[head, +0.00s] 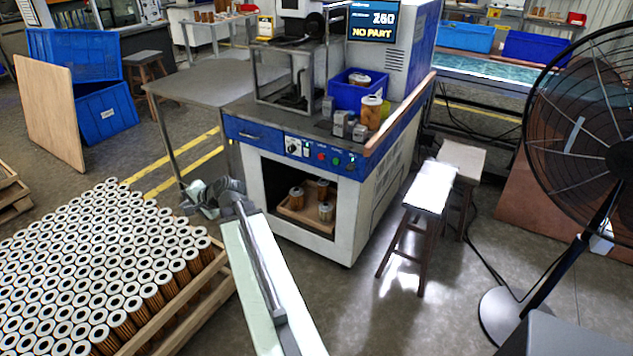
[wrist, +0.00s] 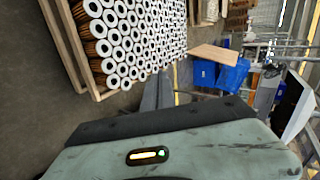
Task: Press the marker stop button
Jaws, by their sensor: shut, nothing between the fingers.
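The marking machine (head: 345,200) stands in the middle of the head view, with a blue front panel. On the panel are a dark knob (head: 293,146), a red button (head: 321,157) and a green button (head: 337,161). Their labels are too small to read, so I cannot tell which is the marker stop. My gripper (head: 203,198) is shut and empty, left of the machine's front and apart from the panel. In the wrist view my gripper (wrist: 158,92) points toward the cartridges and blue crates; the panel does not show there.
A pallet of filter cartridges (head: 80,265) fills the lower left. A grey table (head: 205,82) stands left of the machine. Stools (head: 432,188) and a large fan (head: 590,130) stand at the right. A screen (head: 374,22) reads "NO PART".

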